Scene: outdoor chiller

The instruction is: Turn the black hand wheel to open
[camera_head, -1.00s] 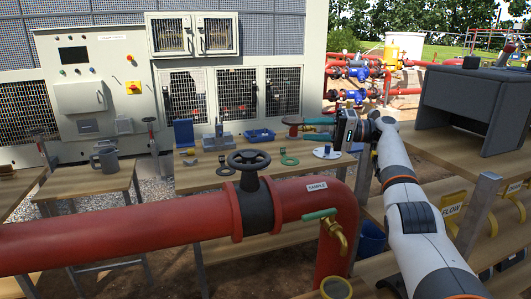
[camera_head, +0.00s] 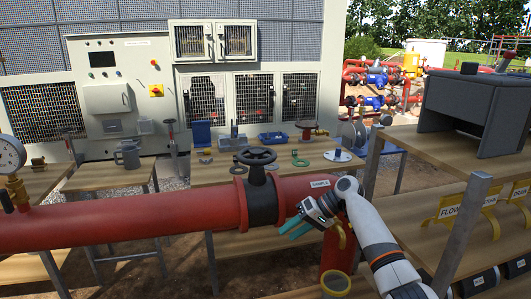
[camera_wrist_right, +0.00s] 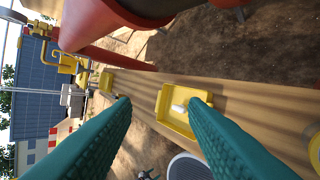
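The black hand wheel (camera_head: 255,156) sits on top of the dark valve body (camera_head: 263,200) in the red pipe (camera_head: 130,228). It lies flat and nothing touches it. My right gripper (camera_head: 287,228) is below and to the right of the wheel, in front of the pipe, with its teal fingers pointing left. In the right wrist view, its fingers (camera_wrist_right: 160,100) are apart with nothing between them. The red pipe (camera_wrist_right: 90,22) crosses the top of that view; the hand wheel cannot be made out there. My left gripper is not in view.
A pressure gauge (camera_head: 10,158) stands on the pipe at the left. A wooden table (camera_head: 225,172) with small parts stands behind the wheel. A shelf (camera_head: 440,209) with yellow signs is at the right. A yellow tray (camera_wrist_right: 176,110) shows in the wrist view.

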